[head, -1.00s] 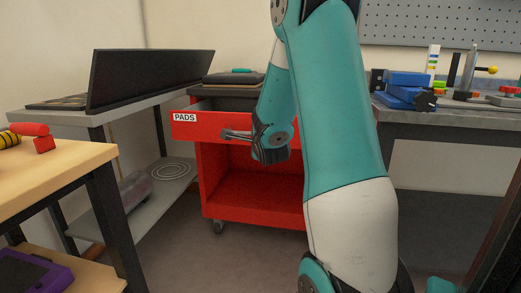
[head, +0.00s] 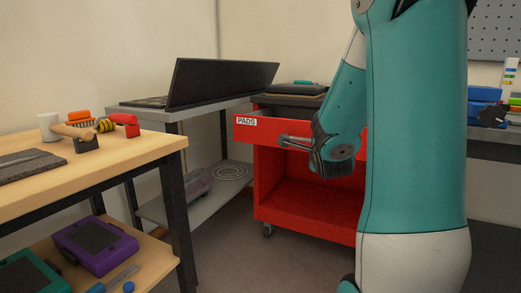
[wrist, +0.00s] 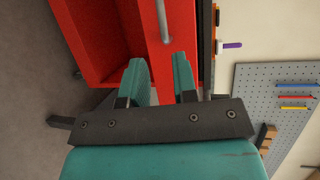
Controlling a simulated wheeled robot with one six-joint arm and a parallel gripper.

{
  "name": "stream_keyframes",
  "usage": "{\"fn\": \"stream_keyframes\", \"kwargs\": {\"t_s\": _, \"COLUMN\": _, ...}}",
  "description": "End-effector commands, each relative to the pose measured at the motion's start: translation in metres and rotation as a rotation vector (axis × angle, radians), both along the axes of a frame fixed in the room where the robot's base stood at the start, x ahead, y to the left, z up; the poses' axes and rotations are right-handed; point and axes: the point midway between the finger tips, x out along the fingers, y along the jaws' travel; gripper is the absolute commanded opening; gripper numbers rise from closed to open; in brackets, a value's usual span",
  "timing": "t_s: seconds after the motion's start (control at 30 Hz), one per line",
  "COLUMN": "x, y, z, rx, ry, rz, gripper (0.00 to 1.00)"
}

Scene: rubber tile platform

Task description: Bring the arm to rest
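My arm, teal and white, crosses the right of the head view. My gripper (head: 320,155) hangs in front of the red drawer marked PADS (head: 270,130). Its fingers are hard to make out there. In the wrist view my gripper (wrist: 160,62) shows two teal fingers with a clear gap and nothing held between them. The grey drawer handle (wrist: 163,20) lies just beyond the fingertips, in line with the gap. I cannot tell how far off it is. The drawer front stands out from the red cart (head: 300,205).
A wooden table (head: 110,157) at left bears a mug (head: 48,127), a mallet (head: 75,131) and other small items. A purple case (head: 95,245) sits on its lower shelf. A grey bench (head: 185,108) holds a dark panel (head: 222,82). Floor before the cart is clear.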

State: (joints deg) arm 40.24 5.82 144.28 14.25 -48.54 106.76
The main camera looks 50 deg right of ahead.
Motion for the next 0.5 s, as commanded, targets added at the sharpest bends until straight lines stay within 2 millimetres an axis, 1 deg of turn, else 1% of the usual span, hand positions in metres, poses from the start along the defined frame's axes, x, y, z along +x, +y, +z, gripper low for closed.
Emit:
{"fn": "stream_keyframes", "kwargs": {"t_s": 0.2, "x": 0.001, "y": 0.001, "z": 0.000, "rx": 0.000, "ry": 0.002, "rz": 0.003, "gripper": 0.27}}
{"fn": "stream_keyframes", "kwargs": {"t_s": 0.27, "x": 0.005, "y": 0.006, "z": -0.001, "rx": 0.003, "ry": 0.020, "rz": 0.020, "gripper": 0.27}}
{"fn": "stream_keyframes", "kwargs": {"t_s": 0.3, "x": 0.010, "y": 0.014, "z": -0.003, "rx": 0.004, "ry": 0.046, "rz": 0.044, "gripper": 0.27}}
{"fn": "stream_keyframes", "kwargs": {"t_s": 0.37, "x": 0.022, "y": 0.033, "z": -0.008, "rx": 0.008, "ry": 0.114, "rz": 0.108, "gripper": 0.27}}
{"fn": "stream_keyframes", "kwargs": {"t_s": 0.47, "x": 0.046, "y": 0.087, "z": -0.020, "rx": -0.001, "ry": 0.299, "rz": 0.300, "gripper": 0.27}}
{"fn": "stream_keyframes", "kwargs": {"t_s": 0.5, "x": 0.055, "y": 0.117, "z": -0.026, "rx": -0.015, "ry": 0.389, "rz": 0.408, "gripper": 0.27}}
